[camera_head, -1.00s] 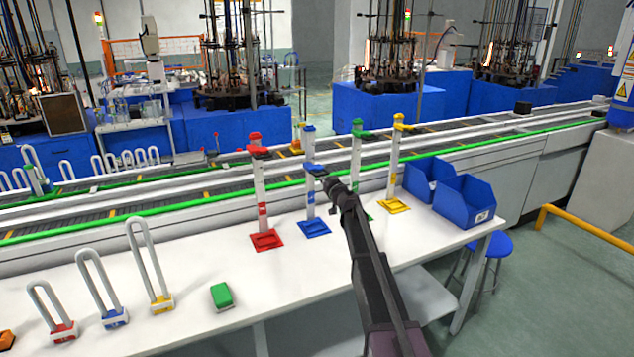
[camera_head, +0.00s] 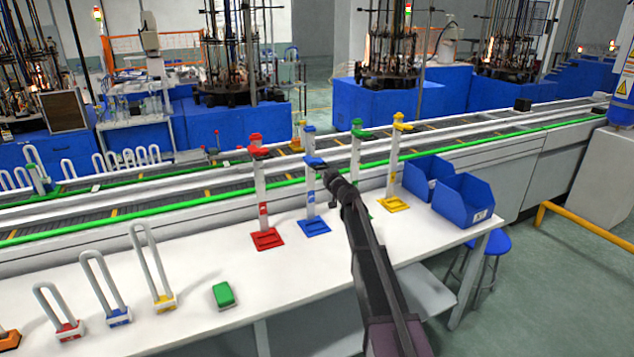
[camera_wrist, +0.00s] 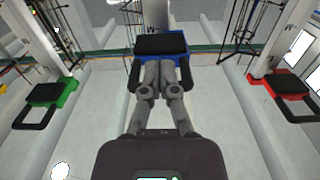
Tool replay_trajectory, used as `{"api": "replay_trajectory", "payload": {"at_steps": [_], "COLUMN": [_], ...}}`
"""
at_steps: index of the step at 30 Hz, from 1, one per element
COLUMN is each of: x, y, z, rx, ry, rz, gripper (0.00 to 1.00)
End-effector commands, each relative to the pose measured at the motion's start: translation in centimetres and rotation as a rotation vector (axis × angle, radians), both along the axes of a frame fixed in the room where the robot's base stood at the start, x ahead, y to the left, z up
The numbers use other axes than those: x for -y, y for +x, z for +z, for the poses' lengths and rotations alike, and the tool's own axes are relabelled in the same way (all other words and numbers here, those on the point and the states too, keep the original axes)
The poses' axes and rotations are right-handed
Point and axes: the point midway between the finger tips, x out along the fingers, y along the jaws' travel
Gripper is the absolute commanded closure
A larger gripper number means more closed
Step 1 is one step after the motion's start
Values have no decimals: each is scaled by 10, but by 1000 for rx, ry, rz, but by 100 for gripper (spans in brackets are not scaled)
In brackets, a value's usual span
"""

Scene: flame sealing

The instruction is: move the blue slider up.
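The blue slider (camera_head: 315,161) sits near the top of the white post on the blue base (camera_head: 313,227). In the wrist view the blue slider (camera_wrist: 178,42) is straight ahead, with a black top and a black loop handle. My gripper (camera_head: 327,175) is at the slider's near side. In the wrist view my gripper (camera_wrist: 161,68) has its fingers close together over the handle, shut on it. The fingers hide the handle's front bar.
A red slider (camera_head: 258,150) on its post stands to the left, and a green slider (camera_head: 361,133) and a yellow slider (camera_head: 401,127) to the right. Blue bins (camera_head: 462,203) stand at the table's right end. A green block (camera_head: 223,295) lies on the table (camera_head: 200,255) nearer me.

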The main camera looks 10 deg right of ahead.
Motion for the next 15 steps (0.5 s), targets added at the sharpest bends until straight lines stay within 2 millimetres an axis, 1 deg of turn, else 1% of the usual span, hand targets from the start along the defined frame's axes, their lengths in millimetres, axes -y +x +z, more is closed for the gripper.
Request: {"api": "replay_trajectory", "payload": {"at_steps": [1, 15], "x": [0, 0], "y": [0, 1], "z": [3, 16], "rx": [0, 0], "ry": [1, 1], "rz": [-1, -1], "gripper": [100, 100]}}
